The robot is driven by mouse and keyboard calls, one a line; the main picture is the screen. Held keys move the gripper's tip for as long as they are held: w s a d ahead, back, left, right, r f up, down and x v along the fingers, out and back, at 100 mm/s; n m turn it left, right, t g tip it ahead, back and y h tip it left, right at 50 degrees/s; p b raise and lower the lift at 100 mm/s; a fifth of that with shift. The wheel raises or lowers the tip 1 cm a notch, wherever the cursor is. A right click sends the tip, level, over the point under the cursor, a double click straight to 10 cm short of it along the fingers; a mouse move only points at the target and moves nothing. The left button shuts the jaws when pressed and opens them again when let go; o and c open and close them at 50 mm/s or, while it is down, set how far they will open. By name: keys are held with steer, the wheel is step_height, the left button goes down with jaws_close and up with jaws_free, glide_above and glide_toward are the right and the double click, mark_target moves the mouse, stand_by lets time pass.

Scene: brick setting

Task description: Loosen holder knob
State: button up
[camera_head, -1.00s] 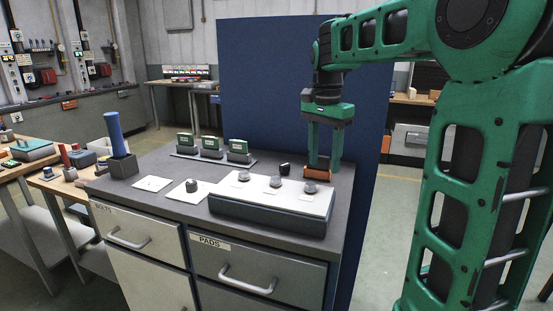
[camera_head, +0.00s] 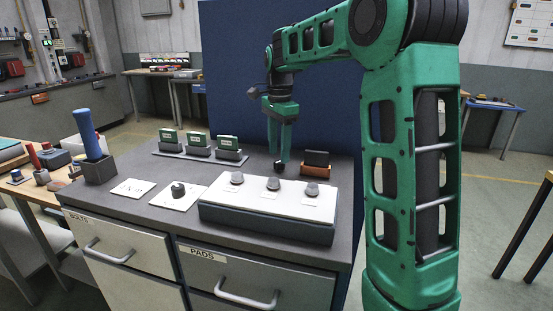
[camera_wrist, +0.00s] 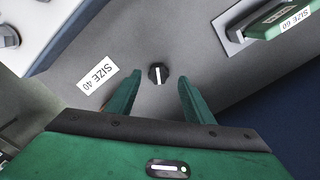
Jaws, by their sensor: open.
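A small black knob (camera_wrist: 158,73) with a white line across its top sits on the grey bench top. It also shows in the head view (camera_head: 279,168), behind the white-topped box. My gripper (camera_head: 279,158) points down over the knob, with its green fingers open. In the wrist view the two fingertips (camera_wrist: 160,78) stand on either side of the knob, apart from it. An orange-brown holder (camera_head: 312,171) with a dark block (camera_head: 316,158) in it stands just right of my gripper.
A white-topped box (camera_head: 255,197) with 3 grey knobs stands in front. Green blocks (camera_head: 198,142) stand in a rack at back left. A blue-handled tool (camera_head: 88,135) stands at far left. A "SIZE 40" label (camera_wrist: 97,77) lies beside the knob. A blue panel rises behind.

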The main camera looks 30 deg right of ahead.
mark_target(279, 165)
steer(key=shift+f, duration=1.45)
steer(key=c, duration=1.1)
steer(key=shift+o, duration=0.2)
